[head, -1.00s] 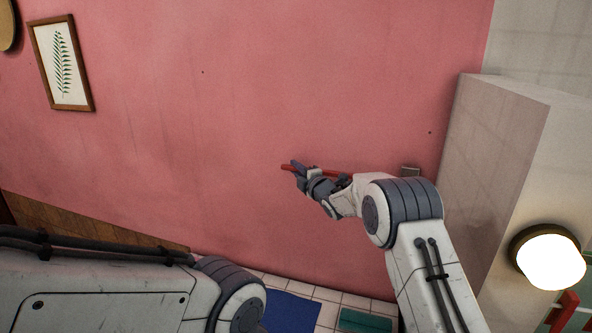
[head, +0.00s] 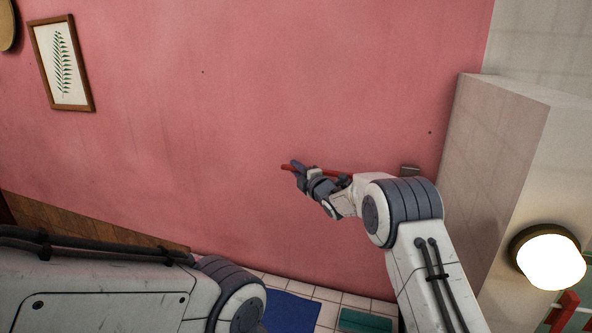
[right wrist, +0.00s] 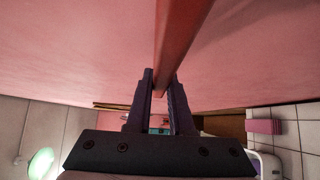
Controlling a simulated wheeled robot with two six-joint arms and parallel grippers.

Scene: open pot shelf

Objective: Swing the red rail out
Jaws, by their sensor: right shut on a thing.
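The red rail (head: 330,172) is a thin bar close to the pink wall, in the middle of the head view. Its right part runs behind my right arm towards a small grey bracket (head: 410,171) on the wall. My right gripper (head: 297,169) is at the rail's left end and is shut on it. In the right wrist view the rail (right wrist: 180,40) runs from the top edge down between the two dark fingers (right wrist: 160,95). My left arm shows at the lower left of the head view, but its gripper is out of the picture.
The pink wall (head: 250,90) carries a framed leaf picture (head: 62,62) at the left. A pale wall block (head: 500,150) with a lit round lamp (head: 548,257) stands at the right. A blue mat (head: 291,309) and a teal thing (head: 365,321) lie on the tiled floor.

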